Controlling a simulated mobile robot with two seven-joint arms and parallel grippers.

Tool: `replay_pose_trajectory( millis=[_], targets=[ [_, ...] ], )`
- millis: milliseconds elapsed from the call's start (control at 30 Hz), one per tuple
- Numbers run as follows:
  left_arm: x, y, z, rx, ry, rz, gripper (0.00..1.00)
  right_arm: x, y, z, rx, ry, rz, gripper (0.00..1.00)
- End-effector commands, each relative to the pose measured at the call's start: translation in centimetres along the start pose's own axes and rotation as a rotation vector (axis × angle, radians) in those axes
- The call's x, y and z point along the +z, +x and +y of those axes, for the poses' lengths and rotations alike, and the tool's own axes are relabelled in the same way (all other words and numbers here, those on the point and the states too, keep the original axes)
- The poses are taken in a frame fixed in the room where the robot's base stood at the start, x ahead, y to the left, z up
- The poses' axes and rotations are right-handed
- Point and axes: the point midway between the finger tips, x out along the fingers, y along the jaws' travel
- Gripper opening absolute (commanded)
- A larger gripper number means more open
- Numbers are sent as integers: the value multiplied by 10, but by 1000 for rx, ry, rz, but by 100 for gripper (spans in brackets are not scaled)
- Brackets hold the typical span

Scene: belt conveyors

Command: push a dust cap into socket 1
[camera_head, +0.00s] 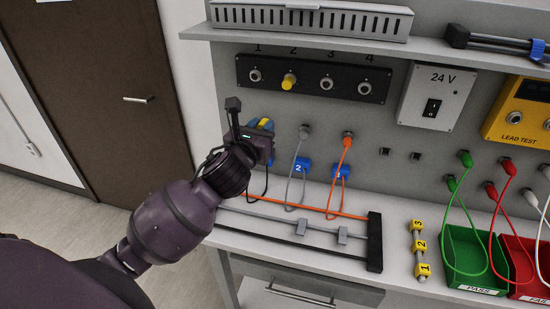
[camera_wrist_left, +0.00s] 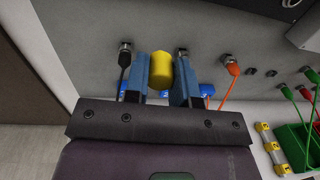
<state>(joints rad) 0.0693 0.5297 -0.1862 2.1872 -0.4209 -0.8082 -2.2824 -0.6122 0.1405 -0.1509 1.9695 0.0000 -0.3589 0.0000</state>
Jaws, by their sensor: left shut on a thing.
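My left gripper (camera_head: 263,128) is in front of the grey back panel, below the black socket strip. In the left wrist view its blue fingers are shut on a yellow dust cap (camera_wrist_left: 159,72). In the head view the held cap is mostly hidden by the gripper. Socket 1 (camera_head: 255,75) is the leftmost on the strip, bare, above the gripper and apart from it. Socket 2 (camera_head: 289,80) wears a yellow cap. Socket 3 (camera_head: 327,83) and socket 4 (camera_head: 364,88) are bare. My right gripper is not in view.
Grey and orange cables (camera_head: 345,155) hang from plugs right of the gripper, with blue number tags. A slotted tray (camera_head: 310,20) stands on the shelf above the strip. A 24 V switch box (camera_head: 436,95) and green bin (camera_head: 470,262) are to the right. Space before the strip is clear.

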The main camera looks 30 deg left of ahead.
Motion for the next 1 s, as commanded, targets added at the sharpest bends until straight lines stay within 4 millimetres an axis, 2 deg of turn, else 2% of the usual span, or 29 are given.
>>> replay_pose_trajectory(
  millis=[33, 100, 300, 567, 1000],
  targets=[
    [16, 6, 10, 16, 1, -4, 0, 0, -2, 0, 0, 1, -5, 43],
    [31, 12, 22, 35, -1, -3, 0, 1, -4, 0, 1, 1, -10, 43],
    [61, 22, 47, 75, 0, 0, 0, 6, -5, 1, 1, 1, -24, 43],
    [68, 30, 55, 87, 0, 3, 0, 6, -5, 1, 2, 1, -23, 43],
    [68, 62, 58, 86, -1, 2, 0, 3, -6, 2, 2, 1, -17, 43]
  ],
)
